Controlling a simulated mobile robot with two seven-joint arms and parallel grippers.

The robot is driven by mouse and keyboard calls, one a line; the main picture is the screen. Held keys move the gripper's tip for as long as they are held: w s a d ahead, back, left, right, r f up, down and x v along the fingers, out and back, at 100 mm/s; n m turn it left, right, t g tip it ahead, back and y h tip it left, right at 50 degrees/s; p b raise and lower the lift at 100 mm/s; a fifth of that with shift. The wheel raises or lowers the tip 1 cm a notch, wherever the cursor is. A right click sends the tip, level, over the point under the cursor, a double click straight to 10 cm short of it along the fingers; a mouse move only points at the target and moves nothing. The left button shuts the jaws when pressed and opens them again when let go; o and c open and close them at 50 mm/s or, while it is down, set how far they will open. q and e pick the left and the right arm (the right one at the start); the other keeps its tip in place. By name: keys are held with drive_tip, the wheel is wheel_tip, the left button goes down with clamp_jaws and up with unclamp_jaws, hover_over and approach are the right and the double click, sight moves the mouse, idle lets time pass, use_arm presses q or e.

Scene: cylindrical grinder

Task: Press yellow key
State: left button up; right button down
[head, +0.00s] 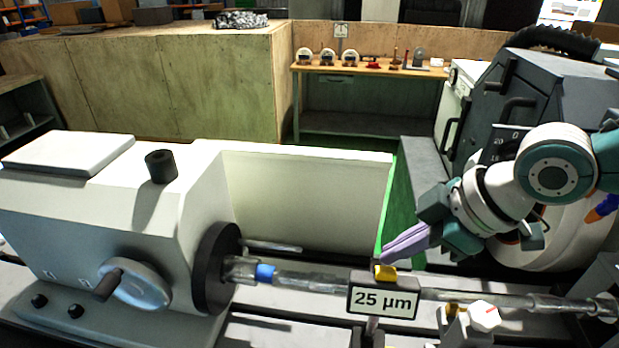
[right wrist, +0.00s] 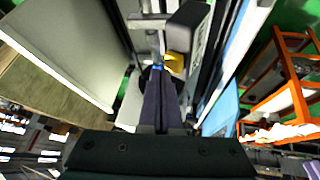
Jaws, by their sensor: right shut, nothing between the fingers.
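The yellow key (head: 385,272) sits on top of a dark gauge box (head: 412,302) whose face reads "25 µm". My right gripper (head: 388,254) has purple fingers, which are shut and empty. Its tips are just above the key in the head view; I cannot tell whether they touch it. In the right wrist view the yellow key (right wrist: 175,63) shows just right of the fingertips (right wrist: 157,74), beside the gauge's dark body. My left gripper is not in view.
A metal shaft (head: 320,284) with a blue band runs behind the gauge from the black chuck (head: 216,268). The white headstock (head: 100,210) stands at left. A large grinding wheel housing (head: 545,95) stands at right, close to my right arm.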

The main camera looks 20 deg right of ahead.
drive_tip(key=shift+f, duration=0.1)
idle(0.3)
drive_tip(key=shift+s+a+f, duration=0.1)
drive_tip(key=shift+s+f, duration=0.05)
drive_tip(key=shift+f, duration=0.25)
idle(0.4)
drive_tip(key=shift+r, duration=0.6)
drive_tip(key=shift+w+d+r, duration=0.2)
drive_tip(key=shift+w, duration=0.05)
drive_tip(key=shift+r+p, duration=0.1)
drive_tip(key=shift+p, duration=0.2)
drive_tip(key=shift+w+d+r+p, duration=0.15)
drive_tip(key=shift+w+r+p, duration=0.15)
drive_tip(key=shift+r, duration=0.45)
drive_tip(key=shift+w+d+r+p, duration=0.25)
drive_tip(key=shift+r+p, duration=0.15)
drive_tip(key=shift+r, duration=0.35)
drive_tip(key=shift+w+d+r+p, duration=0.1)
drive_tip(key=shift+w+r+p, duration=0.2)
drive_tip(key=shift+r, duration=0.45)
drive_tip(key=shift+s+a, duration=0.1)
